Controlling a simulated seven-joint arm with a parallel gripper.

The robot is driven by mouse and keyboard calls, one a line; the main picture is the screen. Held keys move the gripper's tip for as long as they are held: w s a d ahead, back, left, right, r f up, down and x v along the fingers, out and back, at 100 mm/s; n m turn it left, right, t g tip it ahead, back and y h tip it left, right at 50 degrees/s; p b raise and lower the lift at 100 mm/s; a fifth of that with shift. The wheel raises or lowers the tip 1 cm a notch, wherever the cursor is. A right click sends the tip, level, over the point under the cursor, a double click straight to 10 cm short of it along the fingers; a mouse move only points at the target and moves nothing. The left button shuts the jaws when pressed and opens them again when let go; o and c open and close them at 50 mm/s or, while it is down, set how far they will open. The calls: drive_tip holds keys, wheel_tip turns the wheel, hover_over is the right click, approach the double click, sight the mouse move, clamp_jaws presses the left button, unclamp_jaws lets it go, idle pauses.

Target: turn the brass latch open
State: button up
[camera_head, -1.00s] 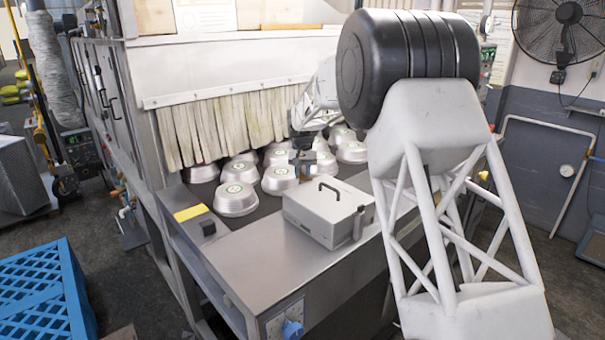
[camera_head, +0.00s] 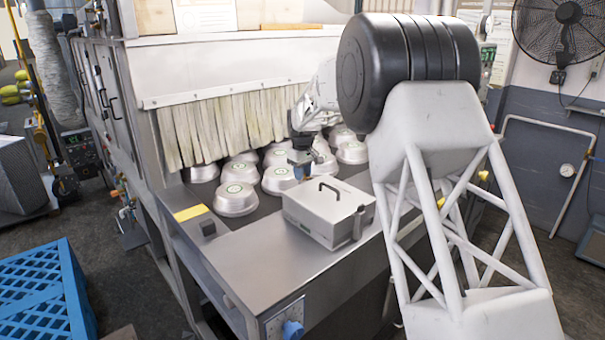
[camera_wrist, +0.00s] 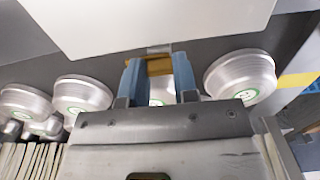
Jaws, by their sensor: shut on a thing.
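The brass latch (camera_wrist: 159,66) shows in the wrist view between the two blue fingers of my gripper (camera_wrist: 158,76), at the edge of a grey metal box (camera_wrist: 150,22). My gripper is shut on it. In the head view my gripper (camera_head: 304,168) is at the far side of the box (camera_head: 325,213), and the latch is hidden there. The box has a black handle (camera_head: 328,189) on top, and its lid looks closed. How far the latch is turned I cannot tell.
Several silver pans (camera_head: 236,199) with green-ringed labels stand on the dark surface behind the box, close to my gripper. A strip curtain (camera_head: 225,125) hangs behind them. The steel table (camera_head: 245,265) in front of the box is bare. A blue crate (camera_head: 45,300) is at lower left.

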idle(0.4)
drive_tip(key=o, duration=0.9)
drive_tip(key=shift+r, duration=0.1)
drive_tip(key=shift+r, duration=3.8)
drive_tip(key=shift+s, duration=0.1)
